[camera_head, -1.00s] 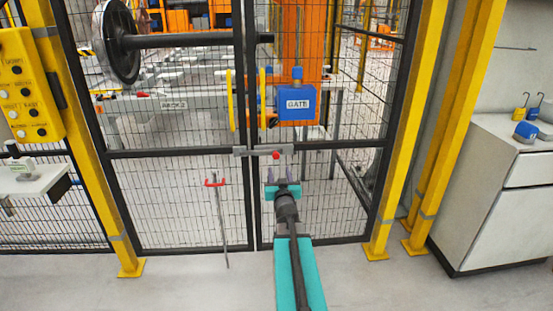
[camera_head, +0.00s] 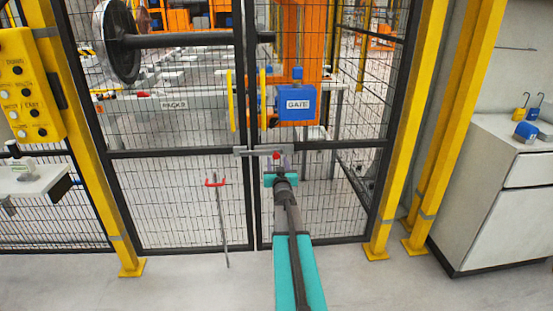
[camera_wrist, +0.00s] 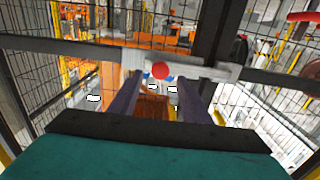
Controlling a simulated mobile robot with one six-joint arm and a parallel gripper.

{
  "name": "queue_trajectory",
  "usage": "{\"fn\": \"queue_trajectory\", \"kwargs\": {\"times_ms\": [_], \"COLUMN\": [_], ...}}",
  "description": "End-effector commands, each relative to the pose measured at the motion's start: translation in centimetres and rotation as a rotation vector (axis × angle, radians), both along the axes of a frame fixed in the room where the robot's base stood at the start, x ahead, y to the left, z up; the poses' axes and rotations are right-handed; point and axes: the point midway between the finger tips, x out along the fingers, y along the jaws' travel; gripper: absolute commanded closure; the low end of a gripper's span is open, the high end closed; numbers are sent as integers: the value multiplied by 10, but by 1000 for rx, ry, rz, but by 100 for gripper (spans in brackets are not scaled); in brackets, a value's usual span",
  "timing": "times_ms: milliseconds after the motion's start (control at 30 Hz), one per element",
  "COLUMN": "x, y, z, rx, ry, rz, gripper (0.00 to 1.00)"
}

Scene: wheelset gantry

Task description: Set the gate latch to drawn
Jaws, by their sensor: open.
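The gate latch is a grey horizontal bar (camera_head: 248,151) across the meeting stiles of the two mesh gate leaves, with a red knob (camera_head: 276,155) near its right end. In the wrist view the red knob (camera_wrist: 160,71) sits between the two finger ends, with the grey bar (camera_wrist: 215,72) behind it. My gripper (camera_head: 279,165) is open at the latch, its fingers on either side of the knob. I cannot tell whether the fingers touch the knob.
A blue box marked GATE (camera_head: 297,103) hangs above the latch. A yellow handle (camera_head: 233,100) is on the gate. A red-topped rod (camera_head: 215,184) stands at the left leaf. A yellow button panel (camera_head: 25,90) is at far left, a grey cabinet (camera_head: 490,195) at right.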

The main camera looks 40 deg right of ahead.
Motion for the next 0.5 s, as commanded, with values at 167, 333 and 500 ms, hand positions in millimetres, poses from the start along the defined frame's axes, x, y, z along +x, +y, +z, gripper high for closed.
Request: {"fn": "queue_trajectory", "kwargs": {"times_ms": [167,333,500], "x": [13,23,30], "y": [-11,-19,-25], "z": [0,0,0], "rx": [0,0,-1], "ry": [0,0,-1], "rz": [0,0,0], "gripper": [56,56,56]}}
